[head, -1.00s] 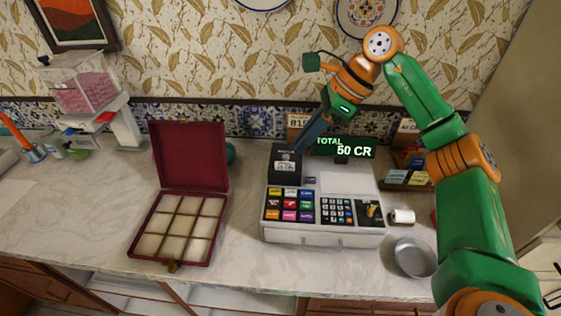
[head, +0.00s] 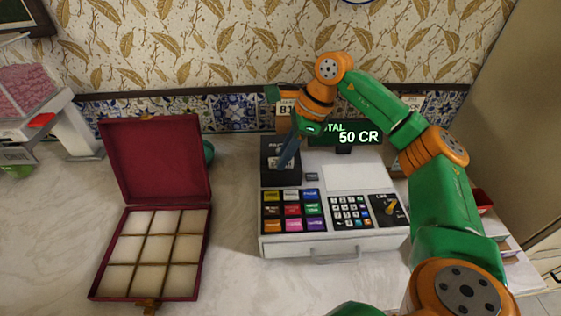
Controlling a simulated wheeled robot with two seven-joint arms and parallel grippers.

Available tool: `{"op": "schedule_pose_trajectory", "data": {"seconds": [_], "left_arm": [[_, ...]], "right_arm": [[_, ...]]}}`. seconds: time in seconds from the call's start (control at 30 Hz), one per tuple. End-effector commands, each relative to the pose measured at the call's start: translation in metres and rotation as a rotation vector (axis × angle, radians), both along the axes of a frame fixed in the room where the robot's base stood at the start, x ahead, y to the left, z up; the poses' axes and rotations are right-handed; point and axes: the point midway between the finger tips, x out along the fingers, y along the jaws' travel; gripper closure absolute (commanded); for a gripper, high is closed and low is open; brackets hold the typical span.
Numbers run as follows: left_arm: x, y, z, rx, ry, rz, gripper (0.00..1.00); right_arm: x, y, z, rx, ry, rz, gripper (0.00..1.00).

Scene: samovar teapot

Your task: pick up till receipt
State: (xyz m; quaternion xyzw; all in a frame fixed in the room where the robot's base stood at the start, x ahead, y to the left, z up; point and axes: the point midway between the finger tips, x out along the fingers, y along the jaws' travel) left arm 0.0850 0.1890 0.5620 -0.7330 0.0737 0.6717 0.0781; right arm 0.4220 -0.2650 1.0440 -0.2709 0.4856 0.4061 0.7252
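The till (head: 330,243) stands on the counter, with a display (head: 358,137) reading 50 CR. A black receipt printer (head: 279,181) sits at its back left. A small whitish patch (head: 273,163) on the printer's front looks like the till receipt, partly hidden by my gripper. My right gripper (head: 283,163) points down at the printer, with its dark fingers over or touching this patch. I cannot tell whether the fingers are apart or closed on paper. My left gripper is not in view.
An open dark red box (head: 157,165) with several pale compartments lies left of the till. A pink-filled clear container (head: 27,90) stands at the far left. The patterned wall is close behind the till. The marble counter (head: 50,215) left of the box is clear.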

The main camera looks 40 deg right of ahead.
Motion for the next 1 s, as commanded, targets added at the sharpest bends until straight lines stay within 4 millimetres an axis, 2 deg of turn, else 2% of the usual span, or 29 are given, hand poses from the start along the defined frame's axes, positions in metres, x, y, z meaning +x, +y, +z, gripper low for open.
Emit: {"op": "schedule_pose_trajectory", "data": {"seconds": [0.17,0.2,0.27,1.0], "left_arm": [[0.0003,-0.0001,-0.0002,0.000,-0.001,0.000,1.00],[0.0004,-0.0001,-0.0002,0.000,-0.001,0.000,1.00],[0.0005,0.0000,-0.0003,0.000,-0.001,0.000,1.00],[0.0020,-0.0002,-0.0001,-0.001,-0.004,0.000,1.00]], "right_arm": [[0.0003,0.0006,-0.0017,0.000,0.000,0.001,0.82],[0.0003,0.0006,-0.0016,0.000,0.000,0.001,0.85],[0.0002,0.0006,-0.0015,0.000,0.000,0.001,1.00],[0.0004,0.0006,-0.0011,0.001,-0.001,0.001,1.00]]}}
